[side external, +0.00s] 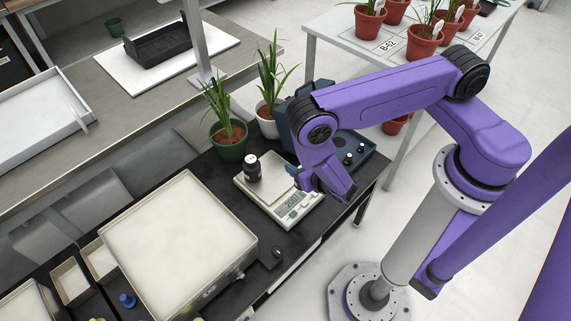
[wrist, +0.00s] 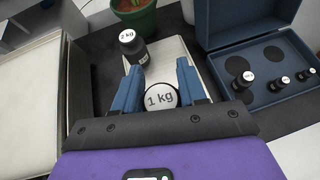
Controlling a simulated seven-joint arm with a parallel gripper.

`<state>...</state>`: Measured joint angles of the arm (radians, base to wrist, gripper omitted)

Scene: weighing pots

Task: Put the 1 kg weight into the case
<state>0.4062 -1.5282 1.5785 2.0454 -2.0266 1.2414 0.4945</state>
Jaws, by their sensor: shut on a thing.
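The 1 kg weight (wrist: 161,97), with a white labelled top, sits between the blue fingers of my gripper (wrist: 161,92) in the wrist view. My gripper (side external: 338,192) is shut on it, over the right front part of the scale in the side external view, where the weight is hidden. The open blue case (wrist: 287,101) lies to the right of my gripper, its lid (wrist: 245,20) raised at the back. It holds three smaller black weights and shows dark round recesses. In the side external view the case (side external: 369,151) is partly behind my arm.
A 2 kg weight (side external: 253,168) stands on the scale (side external: 268,198), whose display (side external: 292,204) starts with 200. Two potted plants (side external: 229,140) stand behind it. Dark table shows between scale and case.

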